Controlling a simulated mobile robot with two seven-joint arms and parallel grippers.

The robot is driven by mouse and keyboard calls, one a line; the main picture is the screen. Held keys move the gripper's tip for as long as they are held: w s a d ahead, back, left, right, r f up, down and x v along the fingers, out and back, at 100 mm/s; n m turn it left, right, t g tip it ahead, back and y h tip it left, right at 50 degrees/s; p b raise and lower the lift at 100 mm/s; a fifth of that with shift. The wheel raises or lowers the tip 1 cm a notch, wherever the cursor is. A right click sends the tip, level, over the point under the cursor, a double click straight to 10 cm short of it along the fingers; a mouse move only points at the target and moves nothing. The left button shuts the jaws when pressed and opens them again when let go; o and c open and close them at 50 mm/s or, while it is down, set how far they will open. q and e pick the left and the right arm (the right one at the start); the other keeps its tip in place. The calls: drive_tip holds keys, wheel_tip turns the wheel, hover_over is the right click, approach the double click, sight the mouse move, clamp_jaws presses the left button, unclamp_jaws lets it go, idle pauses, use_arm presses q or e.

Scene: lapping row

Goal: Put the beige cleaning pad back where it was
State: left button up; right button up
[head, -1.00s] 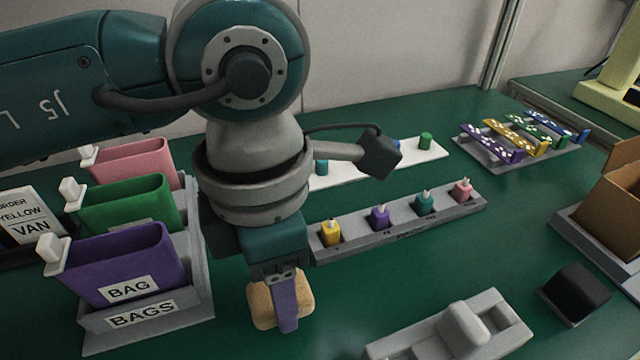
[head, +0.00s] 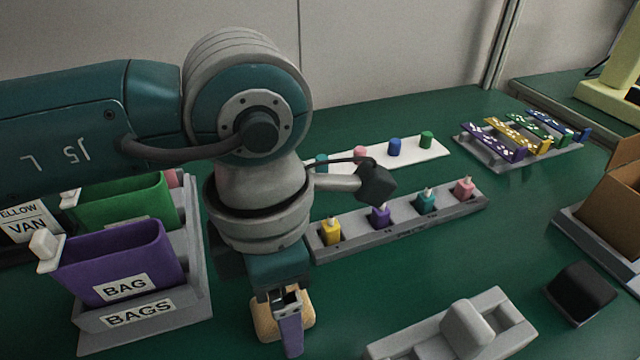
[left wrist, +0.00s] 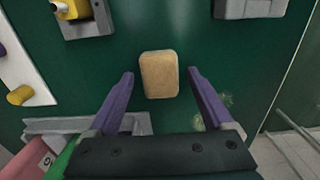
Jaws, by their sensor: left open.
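The beige cleaning pad (head: 263,318) lies flat-looking on the green bench, right of the purple bin. It also shows in the left wrist view (left wrist: 159,74), with bare green surface around it. My left gripper (head: 290,345) is above the pad and hides part of it in the head view. In the left wrist view my left gripper (left wrist: 161,73) is open, with the pad seen between its purple fingertips and touching neither. My right gripper is not in view.
A rack with a purple bin (head: 119,262) and a green bin (head: 122,200) stands left. A grey strip of small bottles (head: 404,224) lies behind the gripper. A grey fixture (head: 466,328) and a black block (head: 578,292) are right. Pale specks (left wrist: 225,99) mark the bench.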

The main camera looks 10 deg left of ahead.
use_arm(q)
drive_tip(key=shift+r, duration=0.3)
wheel_tip(320, 180, up, 12)
drive_tip(key=p, duration=0.2)
drive_tip(key=shift+f, duration=0.15)
